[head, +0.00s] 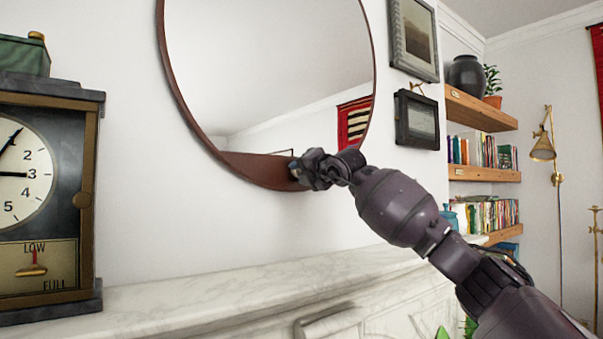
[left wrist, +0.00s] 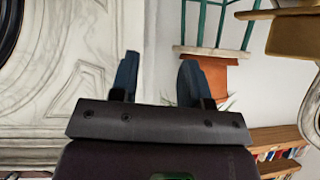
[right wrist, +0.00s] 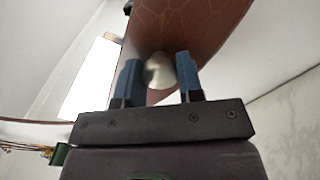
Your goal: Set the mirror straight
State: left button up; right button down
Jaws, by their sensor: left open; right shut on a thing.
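The round mirror (head: 265,75) hangs on the white wall, with a thin brown rim and a wider brown section along its bottom. I cannot tell for sure whether it hangs level. My right gripper (head: 301,171) is at the lower right of that brown section. In the right wrist view, the brown section of the mirror (right wrist: 190,25) fills the upper middle. There the right gripper's fingers (right wrist: 159,75) are around a small pale, shiny knob (right wrist: 160,70) at the mirror's lower edge. My left gripper (left wrist: 160,65) is open and empty in the left wrist view, outside the head view.
A clock (head: 48,200) with a green box (head: 25,54) on top stands at left. The marble mantel (head: 230,298) runs below the mirror. Two framed pictures (head: 414,38) (head: 417,120) hang close to the mirror's right. Wooden shelves (head: 485,172) with books are farther right.

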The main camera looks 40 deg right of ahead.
jog(key=c, duration=0.8)
grip_release()
pick_arm(q)
jog(key=shift+d+f, duration=0.15)
pick_arm(e)
jog(key=shift+o, duration=0.2)
pick_arm(q)
jog(key=shift+s+f, duration=0.1)
jog(key=shift+s+f, duration=0.1)
pick_arm(e)
jog(key=shift+s, duration=0.15)
pick_arm(q)
jog(key=shift+f+b, duration=0.2)
jog(key=shift+b, duration=0.25)
pick_arm(e)
jog(key=s+a, duration=0.1)
jog(key=s, duration=0.9)
jog(key=shift+s, duration=0.25)
